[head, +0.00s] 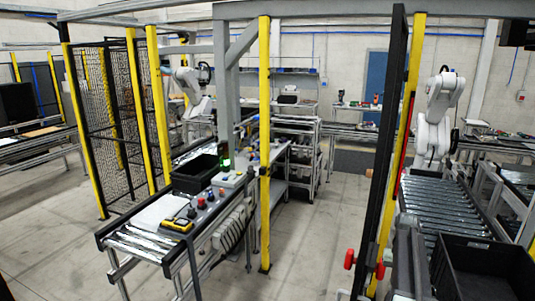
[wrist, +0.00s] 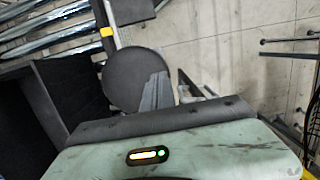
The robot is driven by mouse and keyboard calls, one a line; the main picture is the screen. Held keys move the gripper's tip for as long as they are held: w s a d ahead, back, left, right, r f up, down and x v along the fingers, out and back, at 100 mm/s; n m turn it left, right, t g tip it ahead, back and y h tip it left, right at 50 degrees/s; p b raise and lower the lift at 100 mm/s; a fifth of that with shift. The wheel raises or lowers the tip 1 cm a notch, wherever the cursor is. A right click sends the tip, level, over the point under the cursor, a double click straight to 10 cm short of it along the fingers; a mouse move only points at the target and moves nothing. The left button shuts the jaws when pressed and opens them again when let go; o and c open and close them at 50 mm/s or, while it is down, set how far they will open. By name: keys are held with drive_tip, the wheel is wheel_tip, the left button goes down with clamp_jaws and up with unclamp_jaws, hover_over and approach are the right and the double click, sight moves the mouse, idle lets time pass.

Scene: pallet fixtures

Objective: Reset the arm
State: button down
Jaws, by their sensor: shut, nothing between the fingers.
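My gripper does not show clearly in either view, and I see no fingertips. In the wrist view a pale green-grey casing with a small lit indicator fills the bottom, and it looks like part of my own body. A dark round part stands just above it, and I cannot tell what it is. No object is seen held.
A black crate (head: 485,268) stands at the lower right by a roller conveyor (head: 440,210); the crate (wrist: 28,125) and rollers (wrist: 55,28) also show in the wrist view. A control bench (head: 140,240) and yellow post (head: 265,150) stand left. Floor between is clear.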

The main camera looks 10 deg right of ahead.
drive_tip(key=s+a+n+t+h, duration=0.1)
drive_tip(key=s+a+n, duration=0.25)
drive_tip(key=a, duration=1.45)
drive_tip(key=s+a+n+t, duration=0.15)
drive_tip(key=s+a, duration=0.25)
drive_tip(key=a, duration=1.5)
wheel_tip(320, 180, down, 20)
drive_tip(key=a+b, duration=0.1)
drive_tip(key=b, duration=1.9)
drive_tip(key=shift+f+n, duration=0.2)
drive_tip(key=shift+n, duration=0.1)
drive_tip(key=shift+w+g, duration=0.1)
drive_tip(key=shift+g, duration=0.15)
